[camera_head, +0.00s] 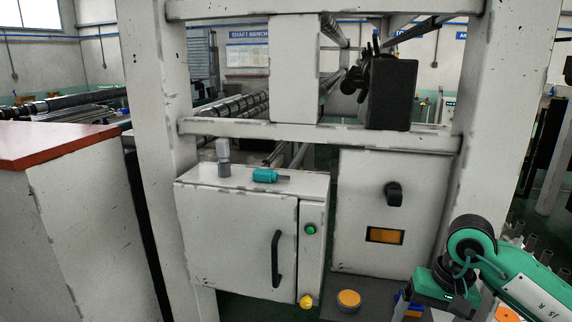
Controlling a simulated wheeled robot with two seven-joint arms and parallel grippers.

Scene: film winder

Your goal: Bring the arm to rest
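My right arm, green and black, comes in from the lower right. Its rounded black and green joint stands in front of the machine's right post. My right gripper (430,290) is low at the bottom right, beside the grey box panel. Its fingers are not clearly visible, so I cannot tell whether it is open or holds anything. Small blue and yellow parts show just beside it. My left arm and gripper are not in view.
A white cabinet (235,240) with a black handle, green button and yellow knob stands in the middle. A teal object (265,175) and grey cylinder (223,160) are on top. An orange-topped round button (348,299) is left of my gripper. White frame posts (160,120) flank the cabinet.

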